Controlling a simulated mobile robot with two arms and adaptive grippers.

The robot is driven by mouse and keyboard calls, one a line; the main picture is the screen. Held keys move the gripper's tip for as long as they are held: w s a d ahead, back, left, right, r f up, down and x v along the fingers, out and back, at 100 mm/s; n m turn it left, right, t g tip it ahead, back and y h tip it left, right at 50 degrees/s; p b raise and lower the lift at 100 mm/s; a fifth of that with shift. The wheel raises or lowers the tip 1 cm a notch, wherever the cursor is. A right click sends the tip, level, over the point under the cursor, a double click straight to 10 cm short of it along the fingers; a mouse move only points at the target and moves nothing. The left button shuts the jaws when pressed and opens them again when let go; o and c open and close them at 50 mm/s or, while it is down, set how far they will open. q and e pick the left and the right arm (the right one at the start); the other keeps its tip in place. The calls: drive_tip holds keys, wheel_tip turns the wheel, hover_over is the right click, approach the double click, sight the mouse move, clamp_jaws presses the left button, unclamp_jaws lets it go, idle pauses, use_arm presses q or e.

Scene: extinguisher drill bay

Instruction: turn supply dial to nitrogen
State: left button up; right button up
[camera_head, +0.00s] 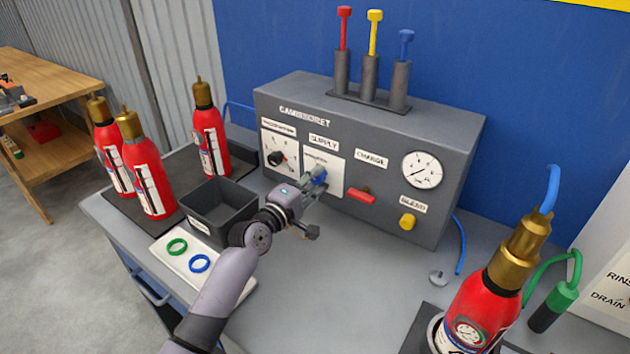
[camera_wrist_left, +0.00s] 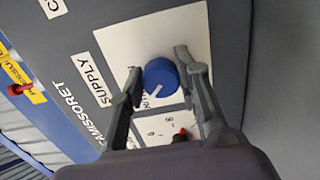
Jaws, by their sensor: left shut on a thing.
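The blue supply dial (camera_head: 321,174) sits on a white plate under the SUPPLY label on the front of the grey cabinet. In the left wrist view the round blue dial (camera_wrist_left: 160,75) has a white pointer mark toward its lower left. My left gripper (camera_head: 316,178) reaches the dial from the front. In the left wrist view my left gripper (camera_wrist_left: 160,74) has one finger on each side of the dial, shut on it. The position lettering around the dial is partly hidden and too small to read. My right gripper is not in view.
The grey cabinet (camera_head: 270,100) also carries a black selector knob (camera_head: 277,158), a red charge lever (camera_head: 361,196), a gauge (camera_head: 421,169) and a yellow bleed knob (camera_head: 407,221). A dark bin (camera_head: 218,190) stands left of my arm. A red extinguisher (camera_head: 480,305) stands front right.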

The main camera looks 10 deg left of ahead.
use_arm(q)
drive_tip(key=shift+f, duration=0.1)
drive_tip(key=o, duration=1.1)
drive_tip(key=shift+s, duration=0.15)
drive_tip(key=v, duration=1.1)
drive_tip(key=shift+s+a, duration=0.2)
drive_tip(key=shift+s, duration=0.15)
